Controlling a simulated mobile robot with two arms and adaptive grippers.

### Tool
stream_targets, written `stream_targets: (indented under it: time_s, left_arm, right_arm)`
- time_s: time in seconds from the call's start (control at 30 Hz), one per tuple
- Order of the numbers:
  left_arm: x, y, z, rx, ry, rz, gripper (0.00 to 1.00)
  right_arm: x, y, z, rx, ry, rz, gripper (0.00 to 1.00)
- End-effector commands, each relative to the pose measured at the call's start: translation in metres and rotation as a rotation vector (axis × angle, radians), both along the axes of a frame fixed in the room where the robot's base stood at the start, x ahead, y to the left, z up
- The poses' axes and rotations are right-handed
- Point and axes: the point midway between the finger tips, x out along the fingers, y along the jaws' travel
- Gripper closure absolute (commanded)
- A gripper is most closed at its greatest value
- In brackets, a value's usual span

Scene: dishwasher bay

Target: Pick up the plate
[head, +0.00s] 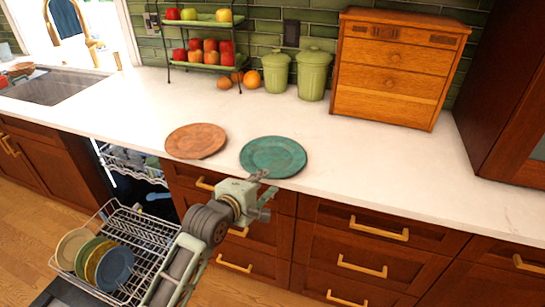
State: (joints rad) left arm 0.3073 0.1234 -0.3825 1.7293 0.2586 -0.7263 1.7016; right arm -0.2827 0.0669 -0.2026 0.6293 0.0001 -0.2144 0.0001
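A teal-green plate (273,157) lies flat on the white counter close to its front edge. A terracotta plate (196,141) lies to its left, apart from it. My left gripper (261,175) is at the front-left rim of the green plate, its fingertips overlapping or very near the rim. The fingers are small and partly hidden, so I cannot tell whether they are open or shut on the rim. Several coloured plates (116,266) stand in the dishwasher rack below. My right gripper is not in view.
The pulled-out dishwasher rack (152,237) is at lower left, below the counter edge. A wooden drawer box (396,68), green canisters (313,75) and a tiered fruit stand (206,67) line the back. A sink (50,88) is at far left. The counter (385,160) right of the plates is clear.

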Motion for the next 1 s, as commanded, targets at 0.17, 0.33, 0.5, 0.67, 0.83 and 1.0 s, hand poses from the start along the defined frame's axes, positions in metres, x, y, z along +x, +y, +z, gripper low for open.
stream_targets:
  time_s: [0.17,0.33,0.5,0.67,0.83,1.0]
  left_arm:
    - [0.021,-0.005,-0.008,0.005,0.0,-0.001,0.73]
    - [0.037,-0.013,-0.016,0.003,0.0,0.0,0.73]
    - [0.041,-0.015,-0.018,0.002,-0.001,0.0,0.73]
    - [0.041,-0.015,-0.018,0.002,-0.001,0.0,0.73]
    - [0.041,-0.015,-0.018,0.002,-0.001,0.0,0.88]
    - [0.04,-0.015,-0.018,0.002,0.0,0.0,1.0]
  right_arm:
    - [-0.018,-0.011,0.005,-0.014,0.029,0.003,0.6]
    - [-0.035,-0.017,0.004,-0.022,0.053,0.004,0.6]
    - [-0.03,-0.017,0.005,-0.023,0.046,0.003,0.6]
    - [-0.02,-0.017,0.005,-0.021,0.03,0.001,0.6]
    - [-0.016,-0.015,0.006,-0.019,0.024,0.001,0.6]
    - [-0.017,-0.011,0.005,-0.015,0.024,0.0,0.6]
